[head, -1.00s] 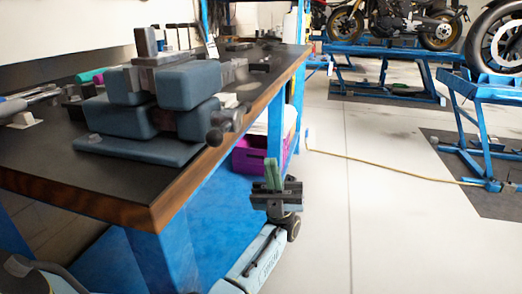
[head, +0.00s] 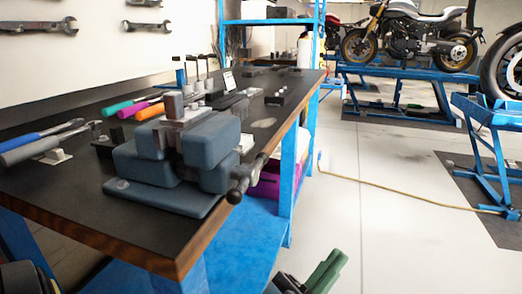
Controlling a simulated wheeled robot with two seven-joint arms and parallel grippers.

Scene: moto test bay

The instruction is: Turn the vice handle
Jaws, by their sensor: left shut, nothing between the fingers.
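The blue-grey vice (head: 195,150) stands at the near right edge of the black workbench top (head: 75,195). Its handle (head: 241,184), a dark bar with ball ends, sits at the vice's right end and reaches past the bench edge. My left gripper (head: 327,268) is at the bottom of the head view, with green fingers pointing up and right. The fingers are together with nothing between them. It is below and to the right of the handle, clear of it. Part of its dark body is cut off by the frame. My right gripper is not in view.
A purple bin (head: 266,180) is under the bench behind a blue leg. A yellow cable (head: 400,190) crosses the floor.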

